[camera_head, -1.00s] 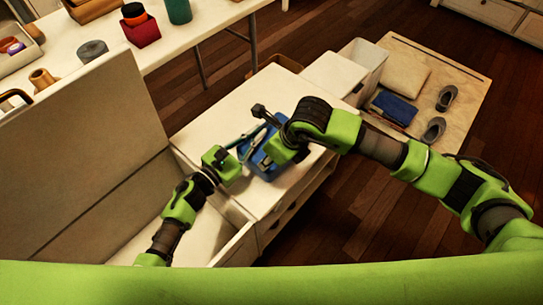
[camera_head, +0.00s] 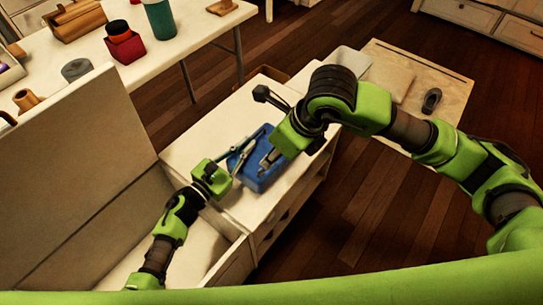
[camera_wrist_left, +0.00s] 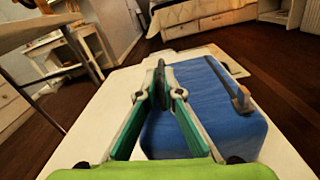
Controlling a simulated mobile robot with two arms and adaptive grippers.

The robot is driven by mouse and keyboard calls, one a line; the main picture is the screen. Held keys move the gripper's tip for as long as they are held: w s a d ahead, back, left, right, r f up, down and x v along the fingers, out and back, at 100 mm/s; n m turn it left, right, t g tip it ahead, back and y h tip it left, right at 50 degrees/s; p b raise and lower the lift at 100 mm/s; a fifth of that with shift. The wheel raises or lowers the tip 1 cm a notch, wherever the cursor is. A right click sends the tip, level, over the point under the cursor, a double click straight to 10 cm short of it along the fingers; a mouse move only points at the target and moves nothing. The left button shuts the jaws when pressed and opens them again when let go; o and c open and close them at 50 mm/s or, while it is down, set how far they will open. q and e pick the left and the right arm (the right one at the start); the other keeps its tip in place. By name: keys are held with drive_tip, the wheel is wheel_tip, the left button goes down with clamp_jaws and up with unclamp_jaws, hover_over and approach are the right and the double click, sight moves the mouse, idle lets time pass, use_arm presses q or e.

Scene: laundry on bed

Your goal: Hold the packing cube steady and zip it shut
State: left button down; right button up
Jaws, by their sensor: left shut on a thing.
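The blue packing cube (camera_head: 262,178) lies on the white cabinet top. It fills the right middle of the left wrist view (camera_wrist_left: 205,125). My left gripper (camera_head: 238,156) reaches in at the cube's left side. In the left wrist view its green-sided fingers (camera_wrist_left: 163,78) come together at the cube's left edge, shut on it; the exact grip point is hard to see. A thin grey strip with a brownish end (camera_wrist_left: 240,98) lies along the cube's top right. My right gripper (camera_head: 266,162) points down over the cube; its jaw opening and any zip pull are unclear.
The white cabinet top (camera_head: 205,135) is clear around the cube. An open drawer (camera_head: 238,262) juts out in front. A tall white panel (camera_head: 70,165) stands at left. A table (camera_head: 180,45) with several containers is behind.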

idle(0.3)
use_arm(q)
drive_tip(key=c, duration=2.1)
unclamp_jaws()
drive_tip(key=shift+c, duration=0.2)
